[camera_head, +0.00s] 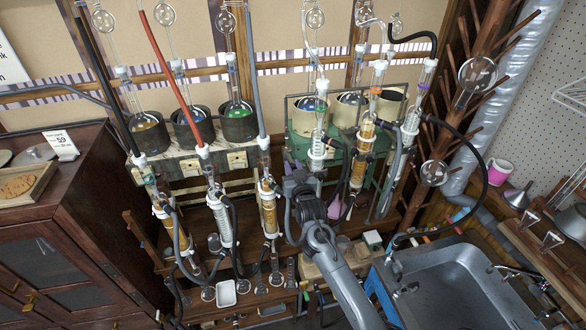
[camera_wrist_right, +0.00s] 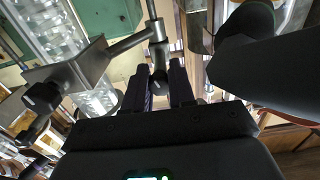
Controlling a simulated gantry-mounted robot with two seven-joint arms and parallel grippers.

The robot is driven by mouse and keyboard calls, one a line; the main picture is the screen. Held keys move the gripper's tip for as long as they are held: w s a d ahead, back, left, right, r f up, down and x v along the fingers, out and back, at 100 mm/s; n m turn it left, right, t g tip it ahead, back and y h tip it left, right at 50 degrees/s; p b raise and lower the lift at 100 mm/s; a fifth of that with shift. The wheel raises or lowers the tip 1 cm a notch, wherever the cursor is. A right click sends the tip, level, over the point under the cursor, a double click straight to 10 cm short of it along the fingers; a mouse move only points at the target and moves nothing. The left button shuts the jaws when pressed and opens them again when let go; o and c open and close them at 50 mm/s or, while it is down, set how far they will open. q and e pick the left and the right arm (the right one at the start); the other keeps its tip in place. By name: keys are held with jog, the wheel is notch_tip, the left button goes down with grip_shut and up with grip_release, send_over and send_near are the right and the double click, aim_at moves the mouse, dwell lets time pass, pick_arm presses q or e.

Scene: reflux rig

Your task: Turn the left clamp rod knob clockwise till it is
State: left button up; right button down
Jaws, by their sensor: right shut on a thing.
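My right gripper (camera_head: 297,180) is in the middle of the head view, its arm coming up from the bottom, beside the glass columns of the right-hand rig. In the right wrist view its two dark fingers (camera_wrist_right: 160,84) are shut on a small black knob (camera_wrist_right: 159,83). The knob sits at the joint of a grey metal clamp rod (camera_wrist_right: 130,43) and a thin upright post (camera_wrist_right: 152,12). The fingers hide most of the knob, so I cannot tell how far it is turned. My left gripper is not in view.
The clamp (camera_wrist_right: 70,72), with another black knob (camera_wrist_right: 42,96), grips a ribbed glass column (camera_wrist_right: 52,30) close to my fingers. A large dark curved part blocks the wrist view's right. Flasks and hoses crowd the rigs. A metal sink (camera_head: 455,290) stands at the lower right.

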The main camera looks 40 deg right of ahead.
jog(key=m, duration=0.3)
jog(key=shift+r, duration=0.1)
jog(key=shift+m, duration=0.3)
dwell(0.3)
jog(key=c, duration=0.9)
grip_release()
jog(key=shift+c, duration=0.2)
